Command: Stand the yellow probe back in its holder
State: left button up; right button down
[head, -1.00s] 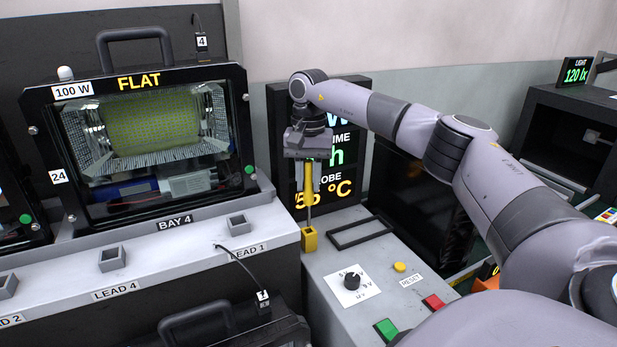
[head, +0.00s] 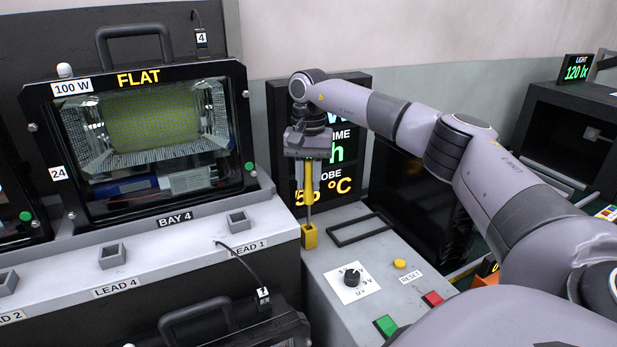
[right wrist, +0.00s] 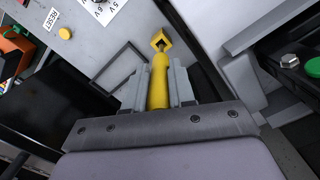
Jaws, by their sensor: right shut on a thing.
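My right gripper (head: 308,182) is shut on the handle of the yellow probe (head: 309,194), which hangs upright with its thin metal shaft pointing down. The yellow holder (head: 309,237) stands on the grey console, directly below the probe. In the head view the shaft's lower end meets the top of the holder; I cannot tell how deep it goes. In the right wrist view the probe (right wrist: 160,82) lies between both fingers, in line with the square yellow holder (right wrist: 161,41); the shaft is hidden there. My left gripper is out of view.
The grey console (head: 335,262) bears a dark rectangular frame (head: 360,230), a dial (head: 352,278) and coloured buttons. A dark display panel (head: 280,130) stands behind the probe. The floodlight housing (head: 150,145) stands on the left. A black cable (head: 247,262) hangs over the bench edge.

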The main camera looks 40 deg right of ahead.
aim_at(309, 205)
jog(key=shift+f+b, duration=0.65)
jog(key=shift+f, duration=2.45)
dwell(1.5)
jog(key=c, duration=0.9)
grip_release()
jog(key=shift+o, duration=0.2)
notch_tip(309, 205, up, 7)
jog(key=shift+w+d+r+b, duration=0.1)
jog(key=shift+w+d+b, duration=0.05)
jog(key=shift+b, duration=0.2)
